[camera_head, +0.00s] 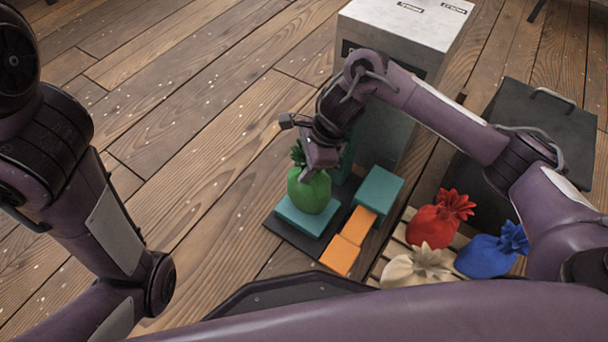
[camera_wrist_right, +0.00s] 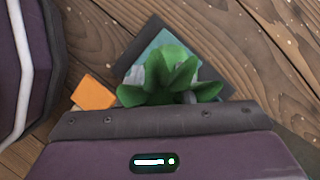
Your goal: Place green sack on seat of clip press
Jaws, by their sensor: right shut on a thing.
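The green sack (camera_head: 309,192) is upright at the teal seat (camera_head: 298,217) of the clip press in the head view. The seat lies on a dark base plate (camera_head: 277,226). My right gripper (camera_head: 305,168) is shut on the gathered top of the green sack. In the right wrist view the sack's leafy top (camera_wrist_right: 172,80) is at the gripper, with the teal seat (camera_wrist_right: 140,68) around and below it. I cannot tell whether the sack's bottom bears fully on the seat. My left arm shows at the left, but its gripper is out of view.
A slatted pallet (camera_head: 393,251) holds red (camera_head: 432,226), blue (camera_head: 487,257) and cream (camera_head: 414,268) sacks. A grey cabinet (camera_head: 403,30) stands behind. Floor at left is clear.

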